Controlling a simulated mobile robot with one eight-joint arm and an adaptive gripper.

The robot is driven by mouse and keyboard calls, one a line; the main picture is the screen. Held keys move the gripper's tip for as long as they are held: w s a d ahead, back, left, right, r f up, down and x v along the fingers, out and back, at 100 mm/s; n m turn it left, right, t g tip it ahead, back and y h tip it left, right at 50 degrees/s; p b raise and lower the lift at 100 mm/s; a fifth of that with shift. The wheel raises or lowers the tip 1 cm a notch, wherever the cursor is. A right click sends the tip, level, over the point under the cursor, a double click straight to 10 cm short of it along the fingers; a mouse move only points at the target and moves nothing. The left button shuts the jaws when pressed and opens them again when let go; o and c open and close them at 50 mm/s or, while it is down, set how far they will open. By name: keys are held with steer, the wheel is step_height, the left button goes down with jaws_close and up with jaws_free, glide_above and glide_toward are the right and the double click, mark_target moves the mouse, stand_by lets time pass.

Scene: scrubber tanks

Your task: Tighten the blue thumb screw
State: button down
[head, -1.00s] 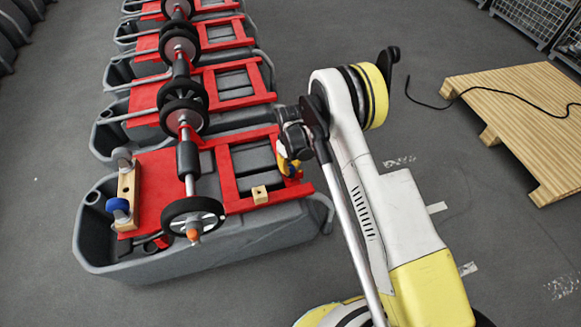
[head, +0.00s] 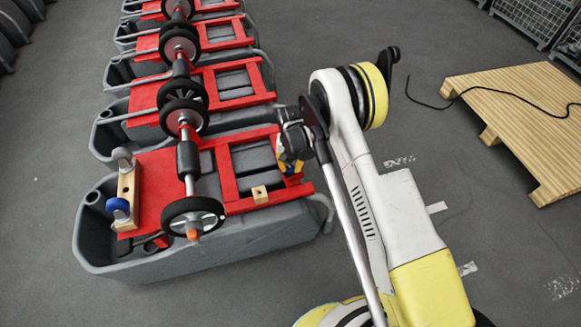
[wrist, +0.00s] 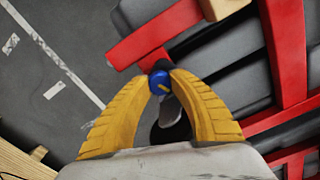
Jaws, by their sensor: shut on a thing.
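The blue thumb screw (wrist: 160,83) is a small round blue knob with a yellow mark. It sits between the yellow fingertips of my gripper (wrist: 161,76) in the wrist view, close to the end of a red frame bar. My gripper is shut on it. In the head view my gripper (head: 290,165) is at the right end of the nearest red frame (head: 232,190), and a bit of blue shows by the fingers. The screw's shaft and seat are hidden.
The nearest grey tank (head: 215,250) carries the red frame, black wheels (head: 192,215) and a small wooden block (head: 260,194). A wooden piece with a blue roller (head: 118,207) is at left. More tanks stand behind.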

steer(key=shift+m, duration=1)
steer(key=c, duration=1.4)
jaws_free()
